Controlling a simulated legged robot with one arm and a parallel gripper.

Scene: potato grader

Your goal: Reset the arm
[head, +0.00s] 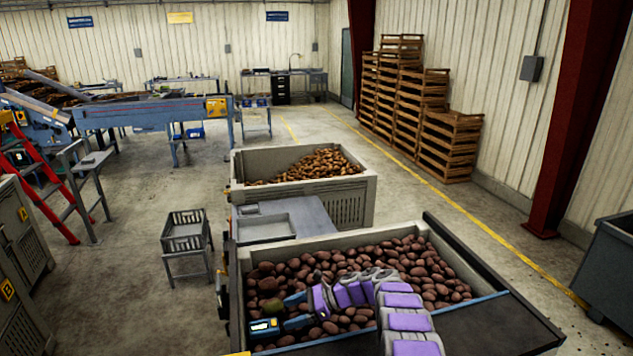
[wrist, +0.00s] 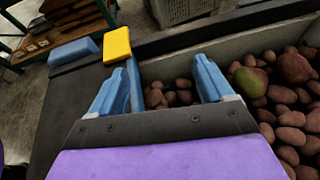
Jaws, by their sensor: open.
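My gripper (head: 286,311) is at the end of my purple arm, which reaches over the potato crate (head: 330,239) in the head view. Its two blue fingers point left, toward the crate's near left corner. In the wrist view my gripper (wrist: 163,72) has its fingers spread wide with nothing held between them. Brown potatoes (wrist: 180,97) and the crate wall show beyond the gap. A greenish potato (head: 271,306) lies close to the fingertips in the head view. A greenish potato also shows right of the fingers in the wrist view (wrist: 251,81).
A grey tray (head: 266,228) stands behind the crate, and a second potato crate (head: 345,200) is farther back. A dark side ledge (head: 497,318) runs along the right.

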